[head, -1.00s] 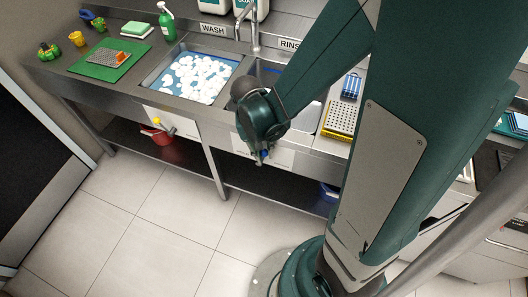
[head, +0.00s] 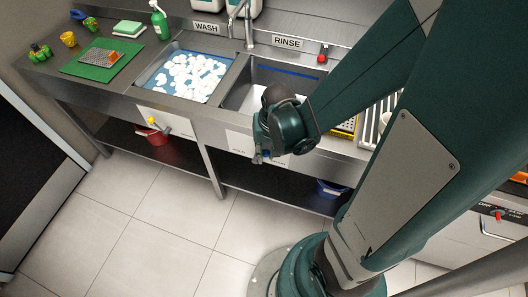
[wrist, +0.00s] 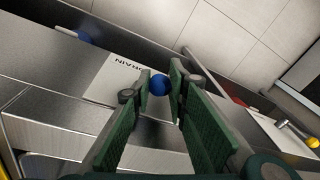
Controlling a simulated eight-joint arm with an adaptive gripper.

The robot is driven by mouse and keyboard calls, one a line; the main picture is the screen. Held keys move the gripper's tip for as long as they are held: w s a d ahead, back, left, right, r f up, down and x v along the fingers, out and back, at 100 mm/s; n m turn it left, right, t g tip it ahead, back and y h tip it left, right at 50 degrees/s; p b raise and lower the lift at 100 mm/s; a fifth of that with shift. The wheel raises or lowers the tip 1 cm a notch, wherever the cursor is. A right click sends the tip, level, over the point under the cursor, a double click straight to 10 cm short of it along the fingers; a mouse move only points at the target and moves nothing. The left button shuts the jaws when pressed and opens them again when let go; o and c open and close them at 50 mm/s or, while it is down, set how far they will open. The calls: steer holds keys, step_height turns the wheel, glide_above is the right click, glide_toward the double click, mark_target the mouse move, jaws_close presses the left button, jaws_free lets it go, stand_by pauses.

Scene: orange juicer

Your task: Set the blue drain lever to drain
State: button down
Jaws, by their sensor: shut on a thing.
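The blue drain lever shows as a round blue knob (wrist: 160,85) in the wrist view, between my fingertips. It is a small blue spot (head: 266,154) at the front panel under the rinse sink in the head view. My gripper (wrist: 160,86) is shut on the knob. In the head view my gripper (head: 265,157) is at the panel, low and left of my arm's wrist. A white label (wrist: 118,78) reading DRAIN lies beside the knob in the wrist view. The lever's shaft is hidden.
The wash sink (head: 184,76) with white pieces is left of the rinse sink (head: 260,84). A yellow-knobbed lever (head: 154,124) is on the left panel. A red bucket (head: 152,136) and a blue bin (head: 328,190) are below. Floor in front is clear.

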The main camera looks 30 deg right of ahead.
steer(key=shift+s+f, duration=0.1)
stand_by(0.3)
steer(key=c, duration=2.2)
jaws_free()
steer(key=shift+r, duration=0.25)
step_height(320, 180, up, 11)
steer(key=s, duration=0.1)
steer(key=shift+s+d+r, duration=0.2)
steer(key=shift+s+d, duration=0.2)
steer(key=a+r+n+t, duration=0.3)
steer(key=r+n+t, duration=0.1)
steer(key=r, duration=0.9)
steer(key=shift+s+a+t, duration=0.15)
steer(key=shift+a+t, duration=0.1)
steer(key=shift+t, duration=0.55)
